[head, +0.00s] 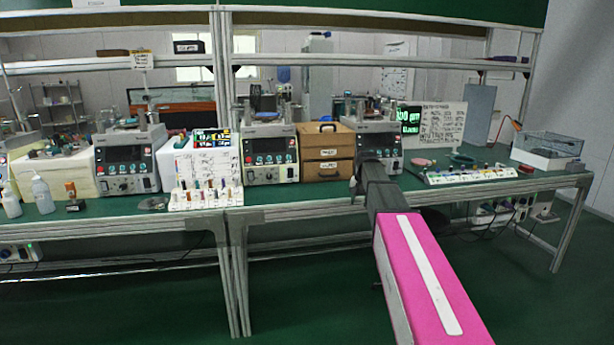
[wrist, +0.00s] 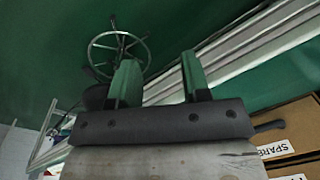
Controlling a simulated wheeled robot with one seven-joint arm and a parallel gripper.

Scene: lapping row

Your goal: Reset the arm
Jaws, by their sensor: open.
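My arm reaches forward from the lower right of the head view, with a pink link nearest the camera. Its far end is in front of the workbench (head: 300,209), near the right-hand grey machine (head: 388,140). My gripper (wrist: 155,82) shows in the wrist view with its two green fingers apart. Nothing is between the fingers. In the head view the fingers are not clear.
A brown drawer box (head: 326,155) stands on the bench, left of the arm's end. A grey machine (head: 270,155) stands left of it. A white tray of small parts (head: 470,176) lies to the right. Green floor (head: 310,290) in front is clear.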

